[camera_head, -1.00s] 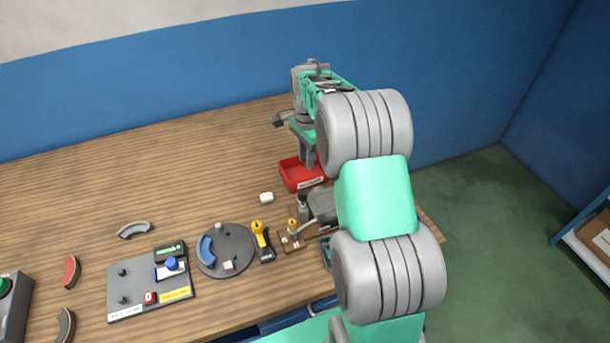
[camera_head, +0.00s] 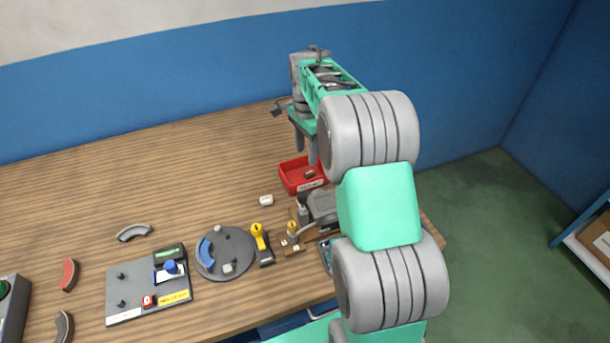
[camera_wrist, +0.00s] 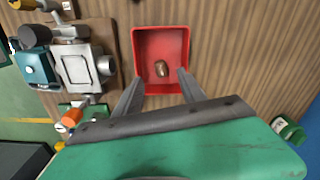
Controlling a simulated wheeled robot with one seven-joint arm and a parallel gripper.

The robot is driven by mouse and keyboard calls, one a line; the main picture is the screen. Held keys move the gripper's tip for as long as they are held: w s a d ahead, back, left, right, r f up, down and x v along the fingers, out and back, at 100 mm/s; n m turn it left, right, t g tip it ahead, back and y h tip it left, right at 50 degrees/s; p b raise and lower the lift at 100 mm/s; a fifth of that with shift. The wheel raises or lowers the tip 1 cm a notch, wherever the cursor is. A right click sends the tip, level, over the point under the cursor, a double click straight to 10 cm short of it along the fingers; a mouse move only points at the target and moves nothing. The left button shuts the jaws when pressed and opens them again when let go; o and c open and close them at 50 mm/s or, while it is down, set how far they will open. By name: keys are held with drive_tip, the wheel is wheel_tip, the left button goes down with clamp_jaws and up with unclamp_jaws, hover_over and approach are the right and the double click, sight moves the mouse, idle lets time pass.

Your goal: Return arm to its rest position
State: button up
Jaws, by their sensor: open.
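My gripper (camera_head: 306,140) is at the end of my raised green and grey arm, above the red bin at the back right of the bench. In the wrist view my gripper (camera_wrist: 157,88) shows two grey fingers spread apart with nothing between them. The red bin (camera_head: 287,178) sits on the bench below and also shows in the wrist view (camera_wrist: 140,42). A small brown piece (camera_wrist: 161,68) lies inside the bin, apart from the fingers. My arm hides part of the bench's right end.
A grey metal device (camera_head: 322,205) stands close by the bin. A round dark plate (camera_head: 240,250), a yellow-handled tool (camera_head: 259,238), a grey panel (camera_head: 130,285) and curved pieces (camera_head: 69,274) lie on the bench. The back left of the bench (camera_head: 150,170) is clear.

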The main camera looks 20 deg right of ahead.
wheel_tip(320, 180, up, 4)
drive_tip(key=shift+f, duration=0.1)
idle(0.4)
drive_tip(key=s+a+r+n+t, duration=0.1)
drive_tip(key=s+a+r+n, duration=0.1)
drive_tip(key=s+a+n, duration=0.3)
drive_tip(key=s+a+r+n+t, duration=0.1)
drive_tip(key=s+a+r+n, duration=0.15)
drive_tip(key=s, duration=0.45)
drive_tip(key=s+a+f+n, duration=0.1)
drive_tip(key=s+f+n, duration=0.1)
drive_tip(key=s+n, duration=0.2)
drive_tip(key=s+a+f+n+t, duration=0.1)
drive_tip(key=s+n, duration=0.3)
drive_tip(key=s, duration=0.4)
drive_tip(key=shift+a+f, duration=0.45)
drive_tip(key=shift+a, duration=0.35)
